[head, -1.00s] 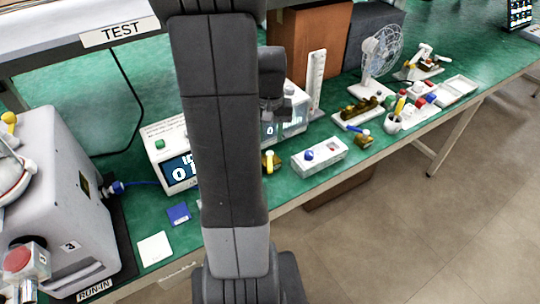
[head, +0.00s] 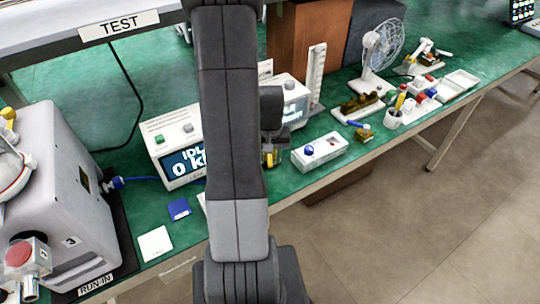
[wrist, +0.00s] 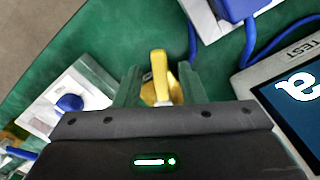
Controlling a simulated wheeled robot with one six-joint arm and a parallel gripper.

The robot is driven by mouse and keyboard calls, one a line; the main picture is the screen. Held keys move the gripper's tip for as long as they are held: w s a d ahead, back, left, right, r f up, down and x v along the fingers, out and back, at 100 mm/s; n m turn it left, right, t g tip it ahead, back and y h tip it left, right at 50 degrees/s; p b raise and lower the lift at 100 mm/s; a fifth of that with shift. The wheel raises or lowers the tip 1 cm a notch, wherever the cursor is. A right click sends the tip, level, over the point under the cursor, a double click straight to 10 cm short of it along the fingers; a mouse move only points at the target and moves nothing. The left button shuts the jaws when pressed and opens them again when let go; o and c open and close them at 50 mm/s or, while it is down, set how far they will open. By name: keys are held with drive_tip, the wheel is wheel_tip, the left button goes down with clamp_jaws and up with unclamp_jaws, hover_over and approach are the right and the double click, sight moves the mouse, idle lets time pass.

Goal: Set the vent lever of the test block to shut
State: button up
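The brass test block (head: 269,158) with its yellow lever stands on the green bench, partly hidden by my arm in the head view. In the wrist view the yellow vent lever (wrist: 159,68) points up the picture from the brass body (wrist: 172,92). My gripper (wrist: 160,88) is open, with one finger on each side of the lever. I see gaps beside the lever and no clear contact. In the head view my gripper (head: 272,135) points down just above the block. Its fingertips are hard to make out there.
A white box with a blue knob (head: 322,151) stands close right of the block. A display unit (head: 178,148) stands to the left, with blue tubing (wrist: 262,38) near it in the wrist view. A brass valve with a blue lever (head: 363,132) is farther right.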

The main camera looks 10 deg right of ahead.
clamp_jaws()
drive_tip(key=shift+d, duration=0.1)
drive_tip(key=n, duration=0.1)
drive_tip(key=d+n+b, duration=0.1)
drive_tip(key=n, duration=0.1)
drive_tip(key=shift+d+f+n, duration=0.1)
drive_tip(key=shift+d+n, duration=0.15)
drive_tip(key=shift+n, duration=0.05)
drive_tip(key=n, duration=0.1)
drive_tip(key=d+n+b, duration=0.1)
drive_tip(key=shift+w+d+n, duration=0.1)
drive_tip(key=shift+w+n, duration=0.1)
drive_tip(key=shift+n, duration=0.2)
drive_tip(key=n, duration=0.1)
drive_tip(key=d+n+b, duration=0.1)
drive_tip(key=n, duration=0.1)
drive_tip(key=shift+w+d, duration=0.1)
drive_tip(key=shift+w, duration=0.25)
drive_tip(key=shift+w+d+n, duration=0.2)
drive_tip(key=shift+n, duration=0.45)
drive_tip(key=shift+w+d+n, duration=0.15)
drive_tip(key=shift+d+n, duration=0.05)
drive_tip(key=shift+n, duration=0.45)
